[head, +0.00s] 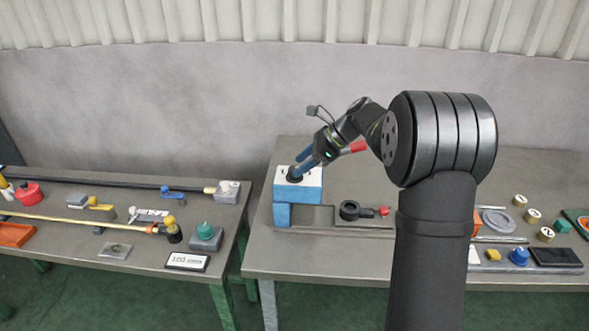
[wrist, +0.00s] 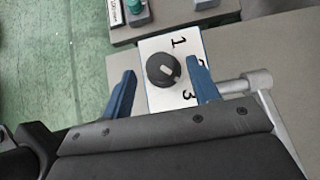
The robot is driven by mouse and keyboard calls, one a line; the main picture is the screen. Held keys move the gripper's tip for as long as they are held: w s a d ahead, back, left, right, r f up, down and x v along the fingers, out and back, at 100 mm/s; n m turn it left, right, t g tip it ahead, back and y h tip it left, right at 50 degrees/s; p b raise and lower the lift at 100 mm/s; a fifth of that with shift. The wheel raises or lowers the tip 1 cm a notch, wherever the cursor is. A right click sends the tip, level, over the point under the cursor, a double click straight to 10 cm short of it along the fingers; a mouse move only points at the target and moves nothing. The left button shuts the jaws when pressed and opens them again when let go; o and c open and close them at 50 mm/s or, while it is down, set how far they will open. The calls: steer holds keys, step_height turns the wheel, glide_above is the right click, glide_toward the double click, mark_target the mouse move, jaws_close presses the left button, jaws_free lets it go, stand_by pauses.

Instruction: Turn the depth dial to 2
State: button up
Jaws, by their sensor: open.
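The depth dial is a round black knob (wrist: 162,70) with a short white mark, on a white plate (wrist: 158,100). In the wrist view a 1 shows at the plate's upper right and a 3 at its lower right. The spot between them is partly hidden by my right finger. The white mark slants toward the lower right; I cannot tell exactly which number it meets. My gripper (wrist: 161,65) is open, its blue fingers on either side of the knob with gaps. In the head view the plate (head: 312,181) tops a blue block, and my gripper (head: 298,171) is at the dial (head: 293,179).
A black ring-ended part with a red tip (head: 352,210) lies right of the block. Small round tokens (head: 533,215) and a dark tray (head: 555,257) are farther right. A second table (head: 75,245) on the left holds rods, a red pot (head: 29,194) and small parts.

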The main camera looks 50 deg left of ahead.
mark_target(294, 168)
steer(key=shift+x, duration=1.7)
steer(key=c, duration=1)
steer(key=shift+o, duration=0.2)
steer(key=shift+n, duration=0.3)
steer(key=n+g+h, duration=0.1)
steer(key=n+h, duration=0.1)
steer(key=n, duration=0.1)
steer(key=shift+g+h, duration=0.3)
steer(key=shift+g, duration=0.1)
steer(key=n+h, duration=0.3)
steer(key=n, duration=0.2)
steer(key=shift+g, duration=0.4)
steer(key=shift+h, duration=0.4)
